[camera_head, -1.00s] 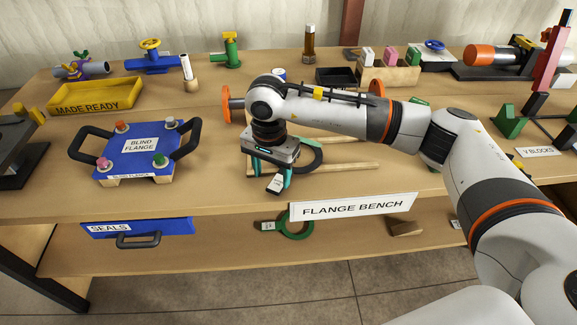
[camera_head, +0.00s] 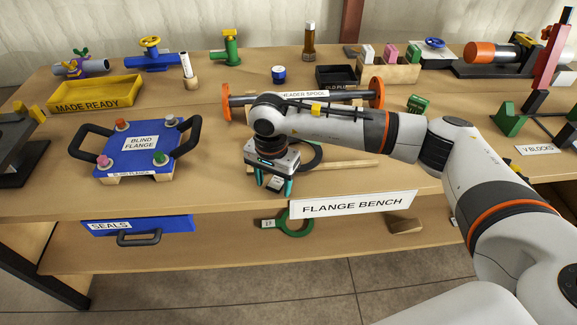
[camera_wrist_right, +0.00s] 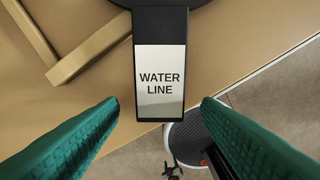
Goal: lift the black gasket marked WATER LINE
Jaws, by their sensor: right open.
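The black gasket (camera_head: 312,156) lies on the front part of the bench, partly hidden behind my right gripper in the head view. In the right wrist view its dark ring (camera_wrist_right: 205,14) is cut off at the top edge, and its flat tab carries a silver label (camera_wrist_right: 160,85) reading WATER LINE. My right gripper (camera_head: 276,184) is open above the bench's front edge. In the wrist view its green fingers (camera_wrist_right: 161,104) stand on either side of the tab, with visible gaps on both sides.
Wooden strips (camera_head: 345,163) lie beside the gasket. The header spool (camera_head: 310,97) stands behind my right arm. A blue blind flange (camera_head: 141,150) sits to the left. A green ring (camera_head: 295,225) lies on the shelf below, near the FLANGE BENCH sign (camera_head: 353,204).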

